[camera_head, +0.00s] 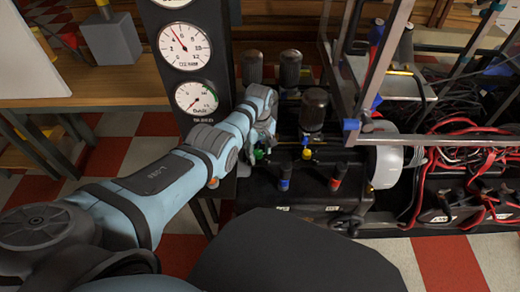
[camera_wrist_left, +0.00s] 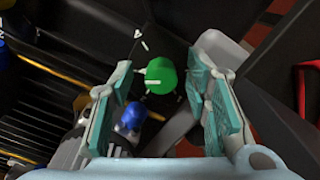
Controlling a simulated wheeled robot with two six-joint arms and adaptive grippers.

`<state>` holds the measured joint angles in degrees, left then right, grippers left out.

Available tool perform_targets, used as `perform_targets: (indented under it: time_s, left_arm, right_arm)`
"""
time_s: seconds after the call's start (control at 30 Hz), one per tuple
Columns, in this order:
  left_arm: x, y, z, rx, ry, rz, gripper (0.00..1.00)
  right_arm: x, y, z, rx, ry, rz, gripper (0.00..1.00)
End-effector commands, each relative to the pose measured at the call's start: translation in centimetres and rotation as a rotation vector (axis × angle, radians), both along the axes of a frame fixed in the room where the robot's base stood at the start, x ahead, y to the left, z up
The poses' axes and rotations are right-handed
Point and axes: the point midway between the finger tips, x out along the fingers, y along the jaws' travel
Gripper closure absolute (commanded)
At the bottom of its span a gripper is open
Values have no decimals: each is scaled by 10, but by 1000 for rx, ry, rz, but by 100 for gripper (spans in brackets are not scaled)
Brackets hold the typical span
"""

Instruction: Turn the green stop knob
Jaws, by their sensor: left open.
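The green stop knob (camera_wrist_left: 160,76) shows in the left wrist view as a round green cap with a white line on its face and white marks on the dark panel beside it. Part of it shows in the head view (camera_head: 259,154), just below my left gripper (camera_head: 262,132). In the left wrist view my left gripper (camera_wrist_left: 165,98) is open, with one teal-padded finger on each side of the green knob. Gaps show between the knob and both fingers. I cannot tell how far the fingertips are above the panel. My right gripper is not in view.
A blue knob (camera_wrist_left: 131,117) sits close to the green one. A gauge column (camera_head: 190,50) is behind my arm. Loose red cables (camera_head: 465,150) lie at the far right.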

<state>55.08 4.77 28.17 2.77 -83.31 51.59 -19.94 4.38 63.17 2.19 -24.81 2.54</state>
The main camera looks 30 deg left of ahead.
Motion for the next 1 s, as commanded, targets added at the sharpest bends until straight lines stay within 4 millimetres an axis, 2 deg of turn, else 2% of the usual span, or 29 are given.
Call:
perform_targets:
  time_s: [0.17, 0.27, 0.4, 0.53, 0.7, 1.0]
  left_arm:
    - [2, 0, 16, 1, -4, 0, 56]
    - [2, 0, 39, 1, -6, 0, 56]
    - [2, 0, 81, 0, -5, 1, 56]
    - [1, 0, 108, 1, -3, 1, 56]
    - [1, 0, 120, 0, 0, 1, 56]
    - [1, 0, 120, 0, 0, 0, 56]
  right_arm:
    - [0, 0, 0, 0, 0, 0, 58]
    - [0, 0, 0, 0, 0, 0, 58]
    - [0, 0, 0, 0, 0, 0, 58]
    - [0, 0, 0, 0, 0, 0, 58]
    - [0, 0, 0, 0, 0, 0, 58]
    - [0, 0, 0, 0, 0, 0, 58]
